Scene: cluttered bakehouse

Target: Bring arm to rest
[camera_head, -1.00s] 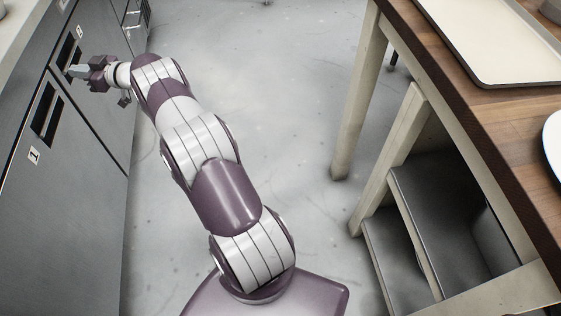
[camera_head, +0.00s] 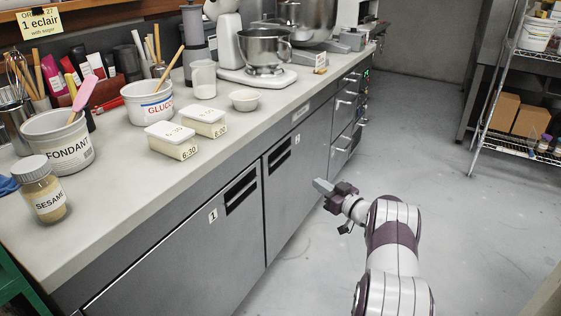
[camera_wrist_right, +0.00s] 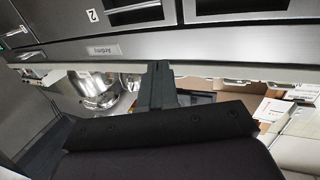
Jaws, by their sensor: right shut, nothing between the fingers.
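My right arm (camera_head: 392,240) comes in from the bottom right in the head view and stretches toward the cabinet fronts. My right gripper (camera_head: 322,186) is shut and empty, beside the grey cabinet door near the label 2 and apart from the counter top. In the right wrist view its closed fingers (camera_wrist_right: 158,82) point at the steel front, whose label 2 shows at the upper left. Whether the fingertips touch the front cannot be told. My left gripper is not in view.
The counter (camera_head: 120,215) holds a fondant tub (camera_head: 58,143), a sesame jar (camera_head: 42,190), two lidded boxes, a small bowl (camera_head: 245,99) and a mixer (camera_head: 264,50). A wire rack (camera_head: 518,146) with cardboard boxes stands at the right. The floor (camera_head: 440,140) between is clear.

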